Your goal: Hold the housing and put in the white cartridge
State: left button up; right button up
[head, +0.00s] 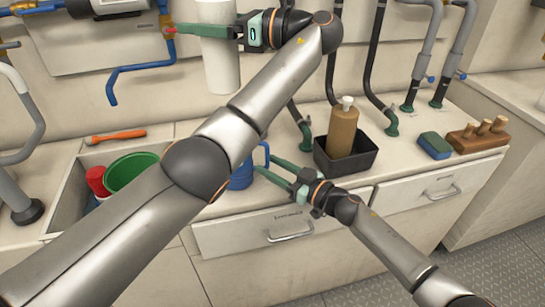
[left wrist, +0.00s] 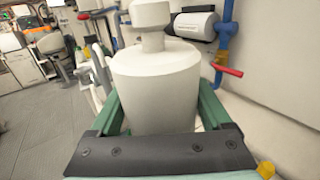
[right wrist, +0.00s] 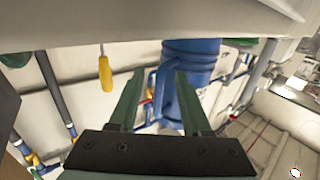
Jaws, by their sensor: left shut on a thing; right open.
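The white cartridge (head: 221,62) is a pale cylinder at the top of the head view. My left gripper (head: 178,30) is shut on it and holds it above the counter. In the left wrist view the cartridge (left wrist: 155,85) sits between the fingers, with a narrower neck and knob. A blue vessel (head: 241,178), seemingly the housing, stands on the counter, mostly hidden behind my left arm. My right gripper (head: 264,162) is open beside its handle. In the right wrist view the housing (right wrist: 191,60) is just beyond the open fingers; whether they touch it I cannot tell.
A black tray (head: 362,160) holding a brown bottle (head: 342,131) stands right of the housing. A sink (head: 70,192) with a green bowl (head: 131,171) and a red item (head: 97,181) lies left. A sponge (head: 434,146) and a wooden block (head: 478,138) sit farther right. Pipes line the wall.

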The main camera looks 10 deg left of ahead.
grip_shut()
dwell(1.9)
